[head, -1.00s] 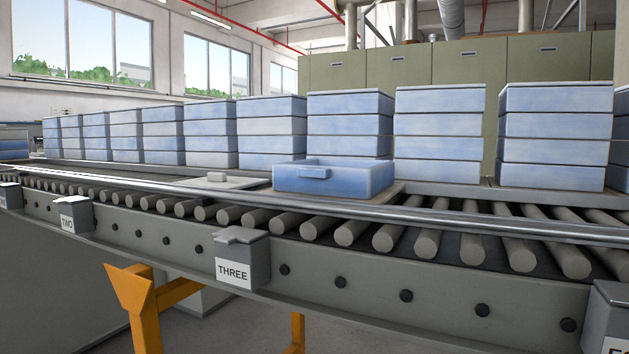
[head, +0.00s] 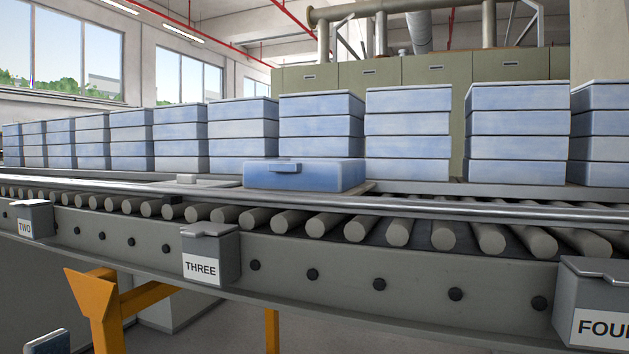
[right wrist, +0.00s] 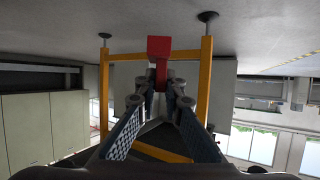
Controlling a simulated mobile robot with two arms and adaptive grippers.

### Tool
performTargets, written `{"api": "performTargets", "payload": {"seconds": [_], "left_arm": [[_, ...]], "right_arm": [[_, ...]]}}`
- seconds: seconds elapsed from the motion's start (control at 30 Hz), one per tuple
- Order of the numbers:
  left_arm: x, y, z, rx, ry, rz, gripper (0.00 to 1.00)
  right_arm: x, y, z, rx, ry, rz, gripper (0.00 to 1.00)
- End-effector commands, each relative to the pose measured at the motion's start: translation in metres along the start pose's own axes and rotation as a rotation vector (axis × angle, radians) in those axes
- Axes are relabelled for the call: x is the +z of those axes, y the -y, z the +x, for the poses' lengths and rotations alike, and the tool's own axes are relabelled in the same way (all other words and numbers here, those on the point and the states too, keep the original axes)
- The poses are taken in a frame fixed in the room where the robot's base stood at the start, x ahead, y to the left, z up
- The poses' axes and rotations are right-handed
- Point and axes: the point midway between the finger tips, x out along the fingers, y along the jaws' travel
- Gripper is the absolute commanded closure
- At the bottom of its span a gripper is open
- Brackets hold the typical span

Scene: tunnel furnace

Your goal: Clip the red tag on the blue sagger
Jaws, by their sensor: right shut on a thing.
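The blue sagger (head: 325,178) stands alone in front of the tall stacks on the conveyor, at the centre of the head view. It has a small blue ledge (head: 284,168) on its front wall. In the right wrist view, the red tag (right wrist: 159,47) sticks out beyond the tips of my right gripper (right wrist: 160,88), which is shut on it. The sagger does not show in the right wrist view, and my right gripper does not show in the head view.
Stacks of pale blue saggers (head: 408,135) line the far side. A metal rail (head: 440,205) and rollers (head: 397,228) run in front. Grey boxes marked TWO (head: 28,219), THREE (head: 210,255) and FOUR (head: 595,305) hang on the conveyor's near side.

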Motion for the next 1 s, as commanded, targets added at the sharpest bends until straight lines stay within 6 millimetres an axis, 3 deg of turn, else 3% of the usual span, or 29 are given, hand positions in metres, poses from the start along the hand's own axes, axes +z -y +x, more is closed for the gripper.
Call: {"api": "performTargets", "payload": {"seconds": [0.13, 0.8, 1.0], "left_arm": [[0.0, 0.0, 0.0, 0.001, -0.002, 0.0, 0.6], [0.0, 0.0, 0.001, 0.001, -0.002, 0.0, 0.6], [0.0, 0.0, 0.001, -0.001, 0.004, 0.0, 0.6]], "right_arm": [[0.005, 0.01, 0.0, -0.022, 0.0, -0.01, 1.0], [0.004, 0.009, 0.0, -0.02, 0.0, -0.009, 1.0], [0.002, -0.011, -0.009, 0.015, 0.002, 0.005, 1.0]]}}
